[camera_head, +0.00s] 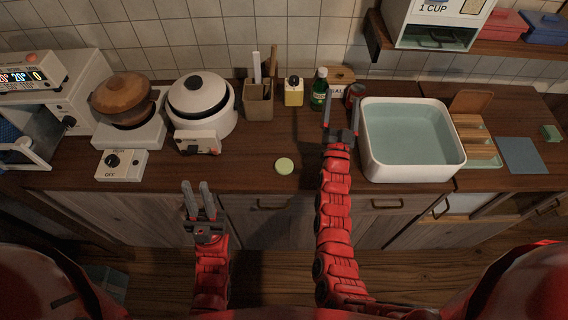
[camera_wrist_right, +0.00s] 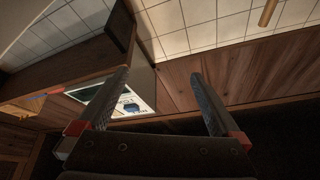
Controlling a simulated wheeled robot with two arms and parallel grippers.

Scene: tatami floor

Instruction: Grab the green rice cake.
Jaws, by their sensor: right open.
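The green rice cake (camera_head: 284,166) is a small, pale green, round piece lying flat on the wooden counter, near its front edge and left of the sink. My left gripper (camera_head: 196,186) is in front of the counter edge, to the left of and nearer than the rice cake. Its two fingers are apart with nothing between them. My right gripper (camera_head: 341,105) is over the counter beside the sink's left side, right of and beyond the rice cake. Its fingers are spread and empty, also in the right wrist view (camera_wrist_right: 160,76), where the rice cake does not show.
A white sink basin (camera_head: 372,155) stands right of my right arm. A rice cooker (camera_head: 200,105), a utensil holder (camera_head: 258,103), a yellow container (camera_head: 293,93) and a green bottle (camera_head: 319,92) stand along the back. The counter around the rice cake is clear.

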